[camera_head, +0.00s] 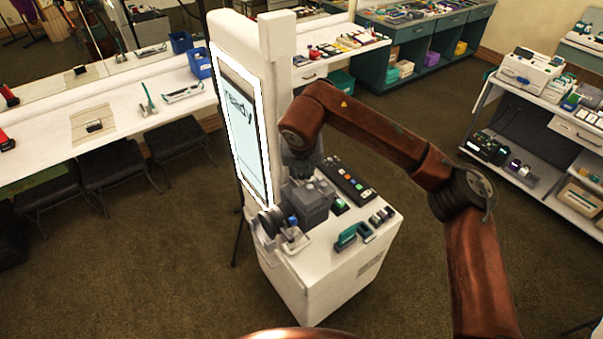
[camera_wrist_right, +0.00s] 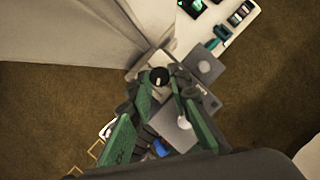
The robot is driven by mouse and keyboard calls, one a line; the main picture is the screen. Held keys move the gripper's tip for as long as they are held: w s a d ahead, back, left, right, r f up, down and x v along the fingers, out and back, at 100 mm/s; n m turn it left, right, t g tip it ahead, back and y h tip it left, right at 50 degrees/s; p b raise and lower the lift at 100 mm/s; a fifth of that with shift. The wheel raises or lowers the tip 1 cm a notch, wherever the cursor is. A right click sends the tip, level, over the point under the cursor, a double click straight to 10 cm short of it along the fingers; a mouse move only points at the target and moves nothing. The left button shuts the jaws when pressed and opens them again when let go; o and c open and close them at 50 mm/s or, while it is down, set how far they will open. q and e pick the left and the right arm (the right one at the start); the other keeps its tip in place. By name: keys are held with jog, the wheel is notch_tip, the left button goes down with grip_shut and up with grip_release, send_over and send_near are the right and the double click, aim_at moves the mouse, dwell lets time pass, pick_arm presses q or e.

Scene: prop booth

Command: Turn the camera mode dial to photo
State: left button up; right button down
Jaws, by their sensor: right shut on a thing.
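The grey camera (camera_head: 314,208) sits on the white top of the booth stand (camera_head: 345,268), beside the lit screen. In the right wrist view its grey body (camera_wrist_right: 172,128) lies below my fingers. The mode dial (camera_wrist_right: 159,76) shows there as a small dark round knob with a pale mark, at the tips of my green-padded fingers. My right gripper (camera_head: 303,178) reaches down over the camera from above, and its fingers (camera_wrist_right: 160,84) are closed on the dial. The dial's lettering is too small to read. My left gripper is not in view.
The tall lit screen (camera_head: 240,125) stands close left of the camera. A teal-handled tool (camera_head: 352,235) and a dark button panel (camera_head: 346,183) share the stand top. A shelf unit (camera_head: 545,130) stands at the right, and a long white counter (camera_head: 110,114) at the left. Open floor lies between.

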jog(key=c, duration=2.1)
grip_release()
jog(key=shift+r, duration=0.1)
jog(key=v, duration=1.2)
jog(key=shift+s, duration=0.15)
jog(key=shift+a, duration=0.15)
